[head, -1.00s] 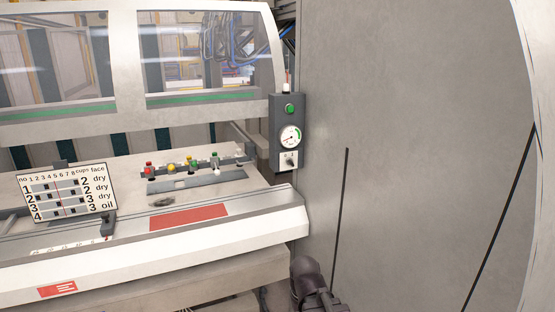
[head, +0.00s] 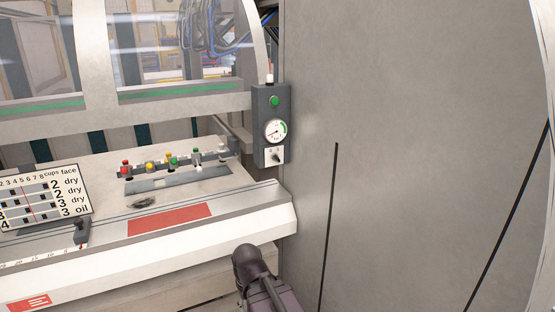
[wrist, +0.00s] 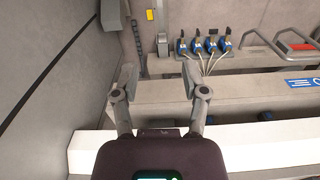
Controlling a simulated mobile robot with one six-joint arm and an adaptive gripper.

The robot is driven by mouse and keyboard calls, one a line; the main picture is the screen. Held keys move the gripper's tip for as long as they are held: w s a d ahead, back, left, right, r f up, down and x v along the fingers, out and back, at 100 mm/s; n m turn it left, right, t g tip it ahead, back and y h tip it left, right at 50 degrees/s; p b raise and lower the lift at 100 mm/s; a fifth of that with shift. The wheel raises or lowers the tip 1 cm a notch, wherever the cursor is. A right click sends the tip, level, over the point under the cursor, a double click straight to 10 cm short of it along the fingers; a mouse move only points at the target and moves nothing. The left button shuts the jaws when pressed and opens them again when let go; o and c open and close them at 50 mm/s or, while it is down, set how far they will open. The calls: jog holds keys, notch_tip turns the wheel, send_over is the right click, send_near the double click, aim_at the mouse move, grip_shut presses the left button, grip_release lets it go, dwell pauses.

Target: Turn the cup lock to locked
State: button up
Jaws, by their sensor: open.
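A dark grey control box (head: 272,125) hangs beside the machine's right end in the head view. It carries a green button, a round gauge (head: 275,131) with a green band, and a white plate with a small dark rotary knob (head: 277,157). This knob looks like the cup lock; its plate marks are too small to read. My gripper (wrist: 158,78) is open and empty in the wrist view, its two fingers apart, with nothing between them close by. Only part of my arm shows low in the head view; the fingers are hidden there.
A tall grey panel (head: 400,130) stands right of the box. The machine's white front ledge (head: 200,240) runs below it. Several coloured knobs (head: 173,160) line the bed, with a chart board (head: 45,197) at left. Several blue fittings with cables (wrist: 212,46) show in the wrist view.

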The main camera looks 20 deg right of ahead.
jog(key=o, duration=0.3)
jog(key=shift+o, duration=0.9)
jog(key=shift+w+a, duration=0.1)
jog(key=shift+w, duration=0.1)
jog(key=w+d+r+m+t+y+p, duration=0.1)
jog(key=w+d+r+t+y, duration=0.25)
jog(key=w, duration=0.55)
jog(key=w+d+r+m+t+y+p, duration=0.1)
jog(key=w+r+t+y+p, duration=0.15)
jog(key=w+r+t, duration=0.5)
jog(key=w+d+r+m+t+h, duration=0.2)
jog(key=w+d+r+m+t, duration=0.1)
jog(key=d, duration=0.8)
jog(key=w+d+r+m+t+h+p, duration=0.1)
jog(key=w+d+r+m+t+h, duration=0.2)
jog(key=d, duration=0.9)
jog(key=w+r+m+t, duration=0.1)
jog(key=w+r+m, duration=0.2)
jog(key=w+r, duration=0.2)
jog(key=shift+w+d+r+m, duration=0.2)
jog(key=shift+r+m, duration=0.1)
jog(key=shift+r, duration=0.4)
